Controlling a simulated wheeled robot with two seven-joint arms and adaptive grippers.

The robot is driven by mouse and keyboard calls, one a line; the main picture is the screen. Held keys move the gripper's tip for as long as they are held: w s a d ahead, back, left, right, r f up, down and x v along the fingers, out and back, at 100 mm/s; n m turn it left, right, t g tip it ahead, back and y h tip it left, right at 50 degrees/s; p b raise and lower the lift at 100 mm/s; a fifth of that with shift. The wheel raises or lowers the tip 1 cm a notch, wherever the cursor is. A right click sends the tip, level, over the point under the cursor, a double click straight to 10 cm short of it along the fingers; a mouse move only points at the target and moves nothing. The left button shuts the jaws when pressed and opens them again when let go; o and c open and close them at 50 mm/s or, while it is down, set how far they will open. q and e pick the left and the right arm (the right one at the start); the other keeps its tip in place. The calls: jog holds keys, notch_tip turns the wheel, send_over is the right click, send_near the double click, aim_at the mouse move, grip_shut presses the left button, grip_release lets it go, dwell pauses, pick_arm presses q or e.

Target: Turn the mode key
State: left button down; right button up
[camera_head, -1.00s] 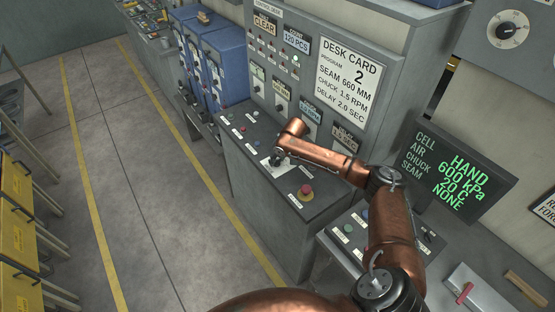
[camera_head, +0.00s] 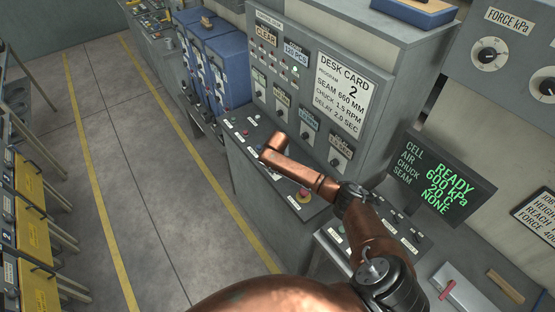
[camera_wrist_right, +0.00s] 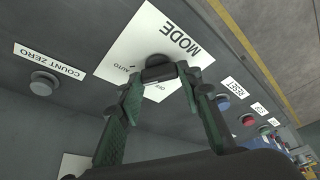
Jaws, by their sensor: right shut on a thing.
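The white MODE plate (camera_wrist_right: 128,48) lies on the grey desk top, with AUTO and OFF marked on it. The dark mode key (camera_wrist_right: 158,60) stands on the plate between my right fingertips. My right gripper (camera_wrist_right: 162,76) is shut on the key. In the head view my right gripper (camera_head: 266,160) is small and mostly hidden by my copper arm, and the key cannot be made out there. The exact pointing of the key is hard to tell. The status screen (camera_head: 436,178) reads READY, 600 kPa, 20 C, NONE. My left gripper is not in view.
A COUNT ZERO button (camera_wrist_right: 43,83), a blue button (camera_wrist_right: 222,103) and a red RESET-side button (camera_wrist_right: 247,120) flank the plate. The desk card panel (camera_head: 350,90) rises behind. The floor at left is clear.

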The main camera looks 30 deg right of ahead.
jog(key=shift+a+m+h+p, duration=0.1)
jog(key=shift+m+h+p, duration=0.2)
jog(key=shift+m+p, duration=0.5)
jog(key=shift+m+g, duration=0.3)
jog(key=shift+m, duration=0.1)
jog(key=o, duration=1.2)
jog(key=shift+c, duration=0.2)
jog(key=shift+r, duration=0.1)
jog(key=v, duration=1.1)
jog(key=shift+s+r, duration=0.2)
jog(key=shift+r, duration=0.05)
jog(key=shift+a, duration=0.15)
